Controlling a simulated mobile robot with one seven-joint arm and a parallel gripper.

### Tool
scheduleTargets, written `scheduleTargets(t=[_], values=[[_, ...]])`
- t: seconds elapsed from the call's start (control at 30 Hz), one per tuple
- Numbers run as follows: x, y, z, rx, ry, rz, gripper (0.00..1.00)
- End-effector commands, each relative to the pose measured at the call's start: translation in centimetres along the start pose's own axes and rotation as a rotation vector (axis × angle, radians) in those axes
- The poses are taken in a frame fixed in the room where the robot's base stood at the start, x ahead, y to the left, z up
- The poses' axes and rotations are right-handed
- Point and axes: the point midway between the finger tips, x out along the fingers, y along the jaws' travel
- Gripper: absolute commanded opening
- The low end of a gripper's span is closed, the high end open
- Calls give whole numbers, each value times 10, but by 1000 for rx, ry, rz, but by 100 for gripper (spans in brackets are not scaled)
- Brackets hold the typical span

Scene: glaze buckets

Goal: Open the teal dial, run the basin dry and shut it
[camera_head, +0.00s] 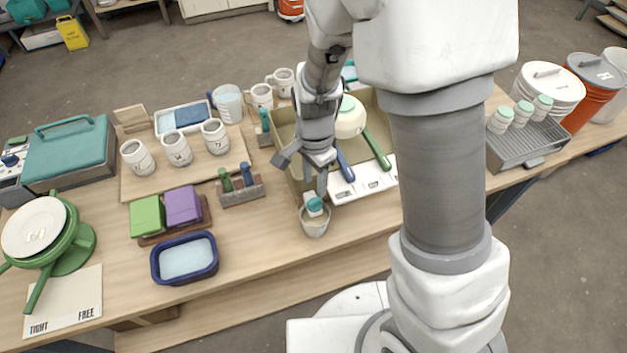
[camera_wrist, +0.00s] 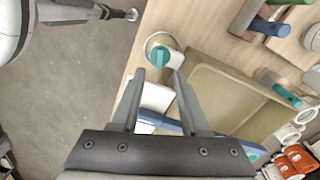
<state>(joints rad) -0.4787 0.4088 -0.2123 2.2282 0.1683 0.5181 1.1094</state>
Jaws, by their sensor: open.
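The teal dial (camera_head: 314,205) sits at the near left corner of the basin, above a small pale bucket (camera_head: 315,227). In the wrist view the teal dial (camera_wrist: 160,58) shows just beyond my fingertips, over the bucket's round rim. The olive-beige basin (camera_head: 283,126) stands behind it, partly hidden by my arm; its bare floor (camera_wrist: 225,85) shows in the wrist view. I cannot tell whether liquid lies in it. My gripper (camera_head: 306,172) is open and empty, pointing down close to the dial. The wrist view shows its fingers (camera_wrist: 160,76) apart, with the dial ahead of the gap.
A white slotted panel (camera_head: 372,184) and blue (camera_head: 345,165) and green (camera_head: 377,150) handles lie right of my gripper. A brush holder (camera_head: 241,190) stands left. A navy tub (camera_head: 184,257) sits near the front edge. The table between tub and bucket is clear.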

Motion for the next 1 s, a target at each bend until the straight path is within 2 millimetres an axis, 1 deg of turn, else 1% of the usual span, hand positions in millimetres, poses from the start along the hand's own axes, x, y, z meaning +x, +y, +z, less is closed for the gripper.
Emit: scheduleTargets(t=[0.03, 0.1, 0.2, 0.33, 0.5, 0.8, 0.87, 1.0], values=[[12, 2, 0, 3, -1, 6, 45], [24, 1, 0, 1, -1, 5, 45], [40, 2, 0, 2, -1, 4, 45], [54, 1, 0, 1, -1, 3, 45], [64, 0, 0, 0, 0, 1, 45], [65, 0, 0, -1, 0, 0, 45], [65, 0, 0, -1, 0, 0, 36], [65, 0, 0, 0, 0, 0, 11]])
